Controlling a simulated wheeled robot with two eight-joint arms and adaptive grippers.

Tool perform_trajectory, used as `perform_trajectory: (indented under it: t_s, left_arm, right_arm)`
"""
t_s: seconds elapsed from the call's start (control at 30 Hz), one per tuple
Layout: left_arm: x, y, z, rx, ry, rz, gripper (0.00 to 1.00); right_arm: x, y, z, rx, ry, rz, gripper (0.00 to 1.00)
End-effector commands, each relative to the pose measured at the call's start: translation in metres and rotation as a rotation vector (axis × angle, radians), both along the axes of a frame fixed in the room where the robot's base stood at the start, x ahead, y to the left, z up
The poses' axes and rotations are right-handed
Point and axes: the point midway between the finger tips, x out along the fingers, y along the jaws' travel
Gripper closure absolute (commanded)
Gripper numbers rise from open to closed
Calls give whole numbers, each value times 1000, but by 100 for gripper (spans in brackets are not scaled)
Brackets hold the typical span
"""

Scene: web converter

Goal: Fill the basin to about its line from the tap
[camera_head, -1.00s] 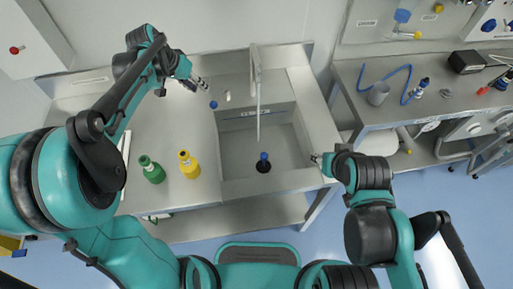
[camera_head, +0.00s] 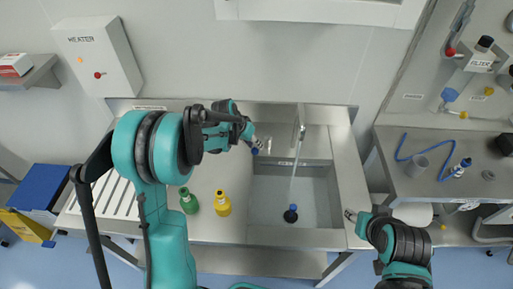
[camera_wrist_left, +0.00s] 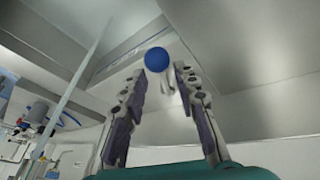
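The steel basin (camera_head: 335,215) is sunk in the bench, with a small label on its back inner wall. The tap (camera_head: 301,128) stands behind it, and a thin pale stream (camera_head: 294,180) runs down from it into the basin. I cannot tell the water level. A black plug-like piece with a blue top (camera_head: 290,214) is on the basin floor. A blue ball knob (camera_head: 255,151) is left of the tap; it also shows in the left wrist view (camera_wrist_left: 158,60). My left gripper (camera_head: 257,142) is open, its fingers near the knob. My right gripper (camera_head: 350,215) is by the basin's right rim, apparently empty.
A green bottle (camera_head: 188,201) and a yellow bottle (camera_head: 222,204) stand on the bench left of the basin. A heater box (camera_head: 100,55) hangs on the left wall.

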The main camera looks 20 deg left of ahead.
Motion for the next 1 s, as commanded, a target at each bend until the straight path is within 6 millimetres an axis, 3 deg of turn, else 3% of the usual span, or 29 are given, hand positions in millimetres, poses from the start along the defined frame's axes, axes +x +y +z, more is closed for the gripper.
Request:
perform_trajectory:
  t_s: [0.2,0.5,0.53,0.63,1.0]
  left_arm:
    - [8,-7,-23,0,0,-1,70]
    - [9,-8,-25,0,0,0,70]
    - [9,-8,-25,0,0,0,73]
    - [9,-8,-25,0,0,0,99]
    - [8,-11,-25,1,0,32,100]
  right_arm:
    - [0,0,-5,0,0,0,57]
    - [0,0,-5,0,0,0,57]
    - [0,0,-5,0,0,0,57]
    - [0,0,-5,0,0,0,57]
    - [0,0,-7,0,0,0,57]
